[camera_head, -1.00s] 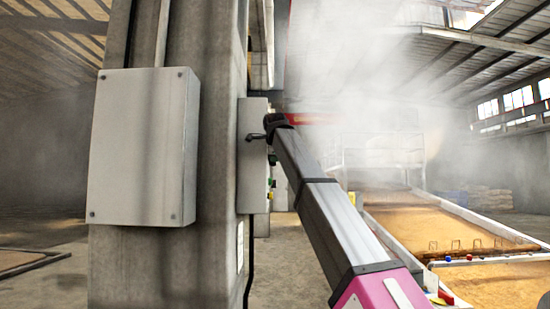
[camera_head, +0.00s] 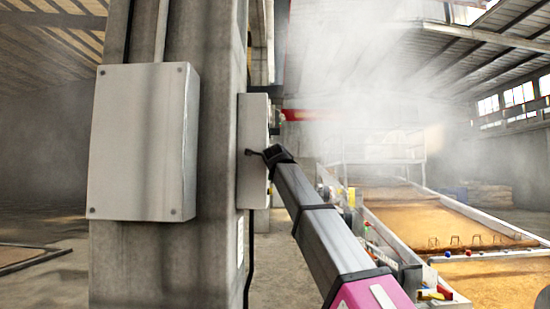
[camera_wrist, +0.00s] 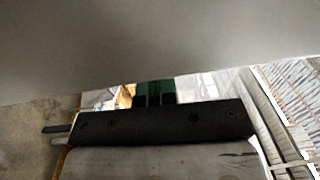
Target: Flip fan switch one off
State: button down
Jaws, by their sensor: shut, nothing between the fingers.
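A narrow grey control box (camera_head: 251,120) is mounted on the right side of the concrete pillar, seen nearly edge-on in the head view. Its front face points right, away from view, so the fan switches cannot be made out. My gripper (camera_head: 250,152) is shut and empty at the box's front edge, overlapping it in the picture; I cannot tell whether it touches. In the wrist view a large plain grey surface fills the top, close to the camera, and a small dark green patch (camera_wrist: 154,91) shows below it, beyond my gripper's black body.
A larger grey box (camera_head: 140,145) is fixed to the near face of the pillar (camera_head: 215,60). Long grain beds (camera_head: 430,220) lie to the right under steam. A cable hangs below the control box. The floor left of the pillar is mostly open.

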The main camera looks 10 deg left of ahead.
jog(key=shift+w+a+f+t+y, duration=0.1)
jog(key=shift+w+f+t+y, duration=0.1)
jog(key=shift+t, duration=0.3)
jog(key=shift+w+f+t+y, duration=0.1)
jog(key=shift+w+t, duration=0.05)
jog(key=shift+t, duration=0.35)
jog(key=shift+w+f, duration=0.2)
jog(key=shift+w, duration=0.1)
